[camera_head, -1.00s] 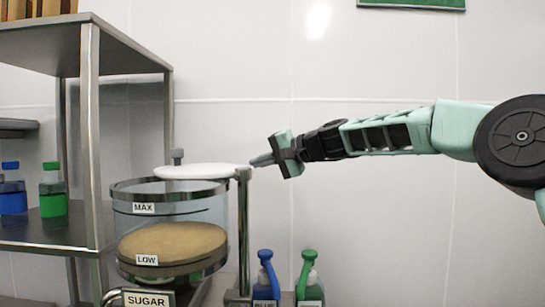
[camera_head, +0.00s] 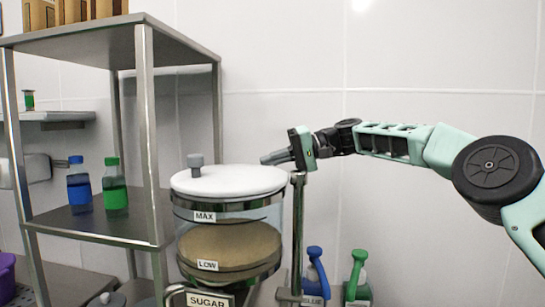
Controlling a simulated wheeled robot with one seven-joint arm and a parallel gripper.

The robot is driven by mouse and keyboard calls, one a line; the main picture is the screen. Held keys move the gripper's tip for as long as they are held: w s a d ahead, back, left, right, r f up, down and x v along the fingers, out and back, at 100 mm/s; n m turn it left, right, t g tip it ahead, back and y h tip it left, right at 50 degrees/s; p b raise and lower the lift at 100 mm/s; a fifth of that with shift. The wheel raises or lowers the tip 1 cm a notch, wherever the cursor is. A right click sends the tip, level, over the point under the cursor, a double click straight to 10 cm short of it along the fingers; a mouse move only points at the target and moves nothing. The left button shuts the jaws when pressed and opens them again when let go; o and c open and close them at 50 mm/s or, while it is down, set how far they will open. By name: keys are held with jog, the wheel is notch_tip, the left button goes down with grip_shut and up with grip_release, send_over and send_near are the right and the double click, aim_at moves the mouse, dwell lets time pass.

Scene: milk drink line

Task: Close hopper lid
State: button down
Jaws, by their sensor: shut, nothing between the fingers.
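The hopper lid (camera_head: 240,181) is a white disc with a grey knob (camera_head: 195,165). It lies flat over the top of the clear sugar hopper (camera_head: 266,215), and I see no clear gap between lid and rim from here. The hopper carries MAX, LOW and SUGAR labels and holds tan sugar (camera_head: 235,245) up to about the LOW mark. A metal post (camera_head: 298,230) stands at the hopper's right side. My gripper (camera_head: 268,158) is shut and empty, pointing left, just above the lid's right edge near the post top.
A metal shelf (camera_head: 100,222) at the left holds a blue bottle (camera_head: 79,190) and a green bottle (camera_head: 115,190). A blue spray bottle (camera_head: 316,280) and a green one (camera_head: 358,280) stand right of the post.

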aim_at(231, 166)
jog(key=shift+s+a, duration=0.3)
jog(key=shift+a, duration=0.25)
jog(key=shift+s+a, duration=0.3)
jog(key=shift+a, duration=0.25)
